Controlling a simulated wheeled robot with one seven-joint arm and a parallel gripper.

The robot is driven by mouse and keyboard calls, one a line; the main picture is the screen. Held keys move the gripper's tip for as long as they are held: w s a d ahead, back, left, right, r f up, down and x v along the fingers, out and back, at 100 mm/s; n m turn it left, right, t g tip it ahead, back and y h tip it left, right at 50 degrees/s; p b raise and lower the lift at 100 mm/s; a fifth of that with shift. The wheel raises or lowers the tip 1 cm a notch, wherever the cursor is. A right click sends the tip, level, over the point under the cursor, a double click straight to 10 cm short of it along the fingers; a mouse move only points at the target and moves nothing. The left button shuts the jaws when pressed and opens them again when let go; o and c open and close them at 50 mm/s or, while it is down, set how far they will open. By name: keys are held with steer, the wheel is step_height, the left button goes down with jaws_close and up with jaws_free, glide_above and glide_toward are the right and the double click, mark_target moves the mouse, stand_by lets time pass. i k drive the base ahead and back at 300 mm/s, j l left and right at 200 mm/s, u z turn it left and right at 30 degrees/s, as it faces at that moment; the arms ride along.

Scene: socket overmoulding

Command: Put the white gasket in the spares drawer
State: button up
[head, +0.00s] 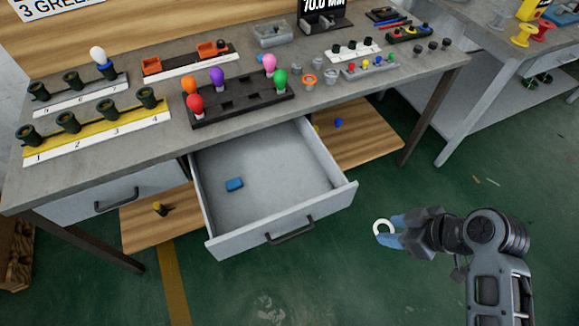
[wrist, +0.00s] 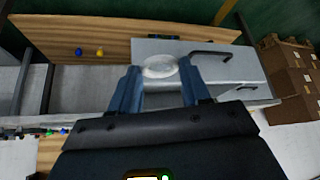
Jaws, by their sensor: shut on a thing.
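The white gasket (head: 382,227) is a ring held at the blue fingertips of my gripper (head: 388,232). In the head view it is in the air to the right of the open drawer, over the green floor. In the wrist view the gasket (wrist: 160,66) sits between the two fingers of my gripper (wrist: 161,85). An open grey drawer (head: 325,197) is pulled out from under the workbench, with a dark handle on its front.
The workbench (head: 150,155) carries rows of dark holders, a black rack (head: 240,101) with coloured bulb-shaped parts, a clear tray (head: 271,36) and small parts. A closed drawer (head: 115,195) is at its left. Wooden shelves lie below. Brown boxes (wrist: 290,70) show in the wrist view.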

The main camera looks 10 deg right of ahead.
mark_target(273, 175)
steer(key=i+j, duration=0.2)
steer(key=j, duration=0.15)
steer(key=i+j, duration=0.2)
steer(key=j, duration=0.2)
steer(key=i+j, duration=0.2)
steer(key=j, duration=0.15)
